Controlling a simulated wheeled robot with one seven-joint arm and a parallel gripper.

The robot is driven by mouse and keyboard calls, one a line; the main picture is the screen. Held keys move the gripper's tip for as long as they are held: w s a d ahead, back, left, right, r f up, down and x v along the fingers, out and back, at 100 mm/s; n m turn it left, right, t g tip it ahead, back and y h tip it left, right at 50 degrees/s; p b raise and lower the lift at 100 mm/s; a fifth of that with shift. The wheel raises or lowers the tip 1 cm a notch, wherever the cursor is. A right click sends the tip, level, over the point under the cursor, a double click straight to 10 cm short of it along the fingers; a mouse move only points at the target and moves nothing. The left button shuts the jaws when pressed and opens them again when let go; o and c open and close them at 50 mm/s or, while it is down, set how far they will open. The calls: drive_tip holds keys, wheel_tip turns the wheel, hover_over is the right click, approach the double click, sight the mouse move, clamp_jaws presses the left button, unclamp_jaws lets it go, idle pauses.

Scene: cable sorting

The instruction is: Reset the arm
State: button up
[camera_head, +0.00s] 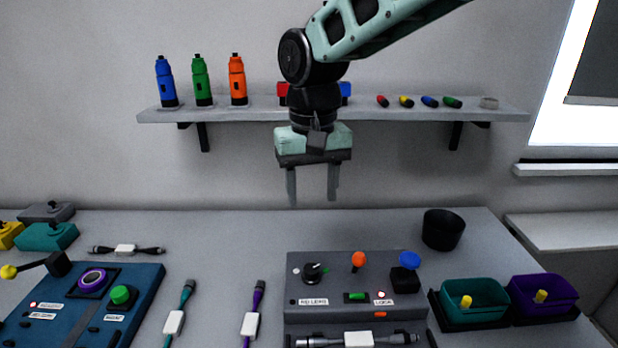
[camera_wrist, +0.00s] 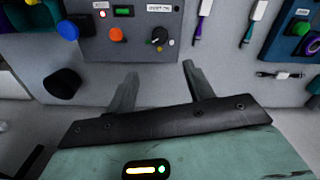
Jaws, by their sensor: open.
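My gripper (camera_head: 313,187) hangs pointing down in front of the wall shelf, above the back of the table. Its two fingers are apart with nothing between them. In the wrist view my gripper (camera_wrist: 160,80) also shows open and empty, with the table and the grey control box (camera_wrist: 135,45) beyond the fingers. My arm reaches in from the upper right in the head view.
The shelf (camera_head: 230,115) carries bottles and small coloured items. On the table are the grey box (camera_head: 345,270), a blue panel (camera_head: 140,290), a black cup (camera_head: 443,230), teal (camera_head: 470,315) and purple (camera_head: 545,305) bins, and cables with white tags (camera_head: 250,325).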

drive_tip(key=s+d+f+n, duration=0.2)
drive_tip(key=s+d, duration=0.3)
drive_tip(key=s, duration=0.7)
drive_tip(key=s+d+f+n, duration=0.3)
drive_tip(key=s+d, duration=0.3)
drive_tip(key=s, duration=0.6)
drive_tip(key=shift+s+f+y, duration=0.2)
drive_tip(key=shift+f+y, duration=0.1)
drive_tip(key=shift+f, duration=0.35)
